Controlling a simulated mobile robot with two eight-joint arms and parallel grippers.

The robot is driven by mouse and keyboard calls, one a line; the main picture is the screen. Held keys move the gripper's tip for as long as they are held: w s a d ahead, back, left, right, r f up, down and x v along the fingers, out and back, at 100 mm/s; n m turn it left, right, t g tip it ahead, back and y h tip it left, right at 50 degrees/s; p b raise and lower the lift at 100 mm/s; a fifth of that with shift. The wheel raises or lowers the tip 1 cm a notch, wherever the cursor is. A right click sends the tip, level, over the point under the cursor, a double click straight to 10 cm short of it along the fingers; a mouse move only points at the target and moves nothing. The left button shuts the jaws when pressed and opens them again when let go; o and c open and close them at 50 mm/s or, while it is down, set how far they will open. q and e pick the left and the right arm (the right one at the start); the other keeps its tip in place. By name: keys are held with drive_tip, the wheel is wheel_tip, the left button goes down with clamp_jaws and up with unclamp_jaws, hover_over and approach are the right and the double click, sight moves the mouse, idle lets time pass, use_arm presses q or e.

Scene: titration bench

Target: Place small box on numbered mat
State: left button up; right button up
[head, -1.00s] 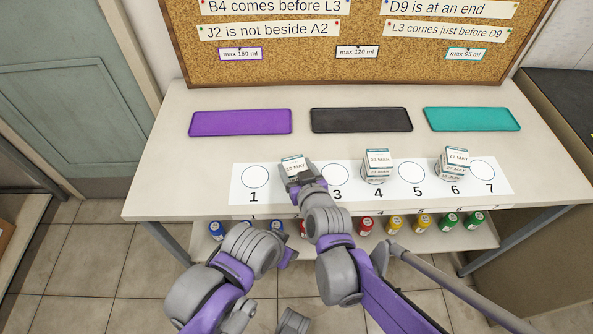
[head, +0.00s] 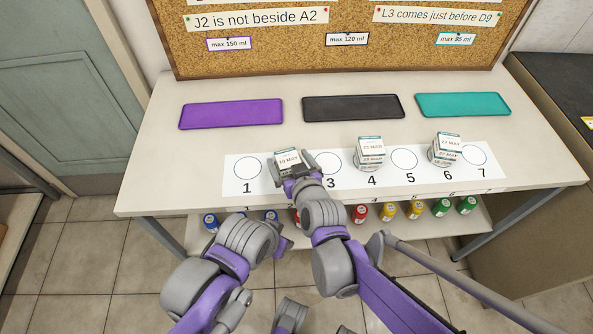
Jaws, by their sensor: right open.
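The white numbered mat (head: 235,187) lies along the front of the table with circles numbered 1 to 7. A small white box (head: 287,157) with a date label stands at the second place, its number hidden by my gripper. My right gripper (head: 292,171) is open at the front of this box, its fingers close to the box's lower sides; contact is unclear. Other white labelled boxes stand at place 4 (head: 370,150) and place 6 (head: 446,147). My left gripper (head: 285,243) is low in front of the table, its fingers hidden.
Purple (head: 231,113), black (head: 353,107) and teal (head: 463,104) trays lie behind the mat. A corkboard (head: 340,58) with clue strips stands at the back. Several coloured-lidded bottles (head: 360,213) stand on a lower shelf. Circles 1, 3, 5 and 7 look bare.

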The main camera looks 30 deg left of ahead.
drive_tip(key=p+v, duration=0.1)
drive_tip(key=v, duration=1)
drive_tip(key=shift+d, duration=0.2)
drive_tip(key=s+d+f+m+g+h, duration=0.1)
drive_tip(key=s+d+f+m+h, duration=0.1)
drive_tip(key=d, duration=0.9)
drive_tip(key=s+d+f+m+g+h, duration=0.2)
drive_tip(key=s+d+f+m+h, duration=0.1)
drive_tip(key=d, duration=0.8)
drive_tip(key=s+d+f+m+g+h, duration=0.1)
drive_tip(key=s+d+f+m+h, duration=0.2)
drive_tip(key=d, duration=0.9)
drive_tip(key=shift+s+m+g+h, duration=0.3)
drive_tip(key=shift+s+m+h, duration=0.3)
drive_tip(key=shift+s+h, duration=0.4)
